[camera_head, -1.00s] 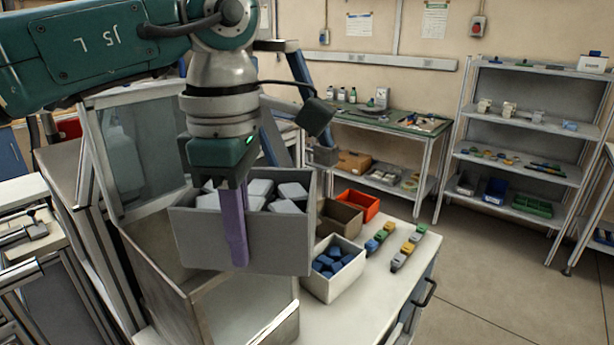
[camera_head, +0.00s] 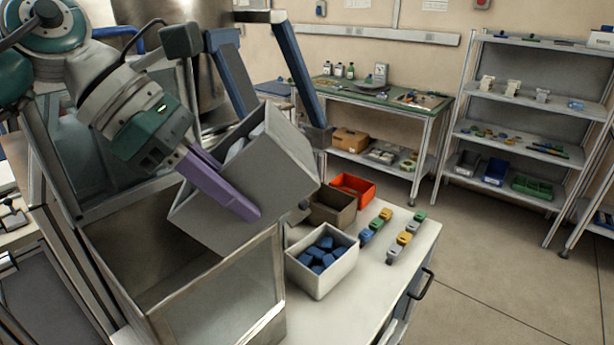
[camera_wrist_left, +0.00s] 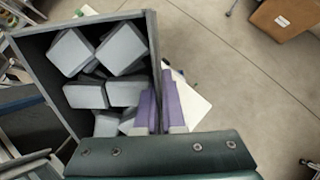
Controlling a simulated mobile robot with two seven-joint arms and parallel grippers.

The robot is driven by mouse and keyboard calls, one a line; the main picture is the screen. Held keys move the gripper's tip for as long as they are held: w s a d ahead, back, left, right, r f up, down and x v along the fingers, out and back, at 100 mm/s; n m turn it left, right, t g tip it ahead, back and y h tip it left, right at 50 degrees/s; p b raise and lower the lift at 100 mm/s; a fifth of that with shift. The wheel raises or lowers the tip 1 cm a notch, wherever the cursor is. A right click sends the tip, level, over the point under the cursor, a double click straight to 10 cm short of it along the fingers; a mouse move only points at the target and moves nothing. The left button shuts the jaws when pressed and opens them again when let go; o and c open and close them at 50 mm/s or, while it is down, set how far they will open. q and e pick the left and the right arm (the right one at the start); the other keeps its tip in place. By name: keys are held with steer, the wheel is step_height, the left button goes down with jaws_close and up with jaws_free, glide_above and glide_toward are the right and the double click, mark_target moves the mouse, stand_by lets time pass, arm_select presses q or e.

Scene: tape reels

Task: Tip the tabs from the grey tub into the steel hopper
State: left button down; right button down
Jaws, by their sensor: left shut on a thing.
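The grey tub (camera_head: 262,180) is tilted over the steel hopper (camera_head: 215,280), with its open side turned toward the left and up. My left gripper (camera_head: 245,208) has purple fingers and is shut on the tub's wall. In the left wrist view the gripper (camera_wrist_left: 163,108) pinches the tub's side wall, and the tub (camera_wrist_left: 153,50) holds several pale grey tabs (camera_wrist_left: 88,95). In the head view only a little of the tabs (camera_head: 235,150) shows past the rim. The hopper's visible interior looks empty. My right gripper is not in view.
A white bin (camera_head: 322,278) with blue pieces stands right of the hopper on a white-topped bench (camera_head: 375,285). Behind it are a brown bin (camera_head: 333,206) and an orange bin (camera_head: 352,186). Several small coloured blocks (camera_head: 377,225) lie to the right. Open floor lies beyond.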

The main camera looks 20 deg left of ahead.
mark_target(197, 190)
arm_select(q)
steer(key=t+h+b, duration=0.1)
steer(key=h+b, duration=0.1)
steer(key=a+t+h+b, duration=0.1)
steer(key=h+b, duration=0.1)
steer(key=shift+s+a+b, duration=0.2)
steer(key=shift+b, duration=0.1)
steer(key=h+b, duration=0.1)
steer(key=b, duration=0.2)
steer(key=a+t+h+b, duration=0.1)
steer(key=h+b, duration=0.1)
steer(key=b, duration=0.2)
steer(key=s+a+h+b, duration=0.1)
steer(key=b, duration=0.3)
steer(key=shift+a+r+h, duration=0.15)
steer(key=shift+h, duration=0.15)
steer(key=h+b, duration=0.1)
steer(key=b, duration=0.1)
steer(key=a+t+h+b, duration=0.1)
steer(key=b, duration=0.1)
steer(key=a+h+b, duration=0.1)
steer(key=b, duration=0.2)
steer(key=shift+s+r+t, duration=0.3)
steer(key=shift+s+r, duration=0.05)
steer(key=shift+s, duration=0.05)
steer(key=shift+s+a+r+h+b, duration=0.15)
steer(key=shift+a+r+h+b, duration=0.25)
steer(key=shift+b, duration=0.75)
steer(key=shift+f, duration=0.1)
